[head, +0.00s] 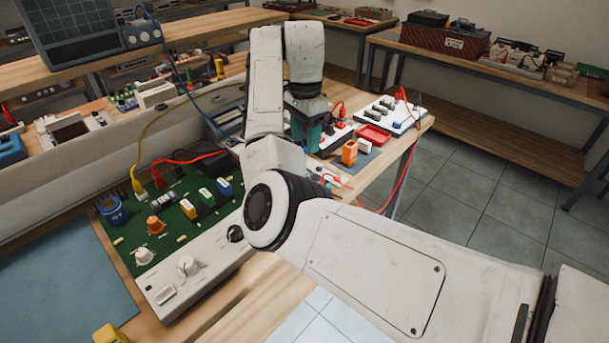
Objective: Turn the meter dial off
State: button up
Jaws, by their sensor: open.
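My arm rises from the lower right and bends down over the bench, where a dark and teal part shows at its end. My gripper (310,138) is there, open; its fingers are small and partly hidden by my arm. No meter dial can be made out for certain. A white-edged green circuit panel (165,235) lies left of my arm. It carries two white knobs, one at its front (188,265) and one further left (144,257), and a black knob (235,233) close to my elbow. My arm hides part of the bench behind it.
A white board with black parts (390,116), a red tray (373,134) and an orange block (349,153) stand right of my gripper. Red and yellow leads cross the bench. An oscilloscope (80,35) stands on the shelf. Tiled floor (480,190) is open at right.

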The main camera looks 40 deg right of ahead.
notch_tip(320, 180, down, 11)
jog(key=shift+w+r+b, duration=0.1)
jog(key=shift+r+b, duration=0.1)
jog(key=shift+b, duration=0.15)
dwell(0.3)
grip_shut()
dwell(0.4)
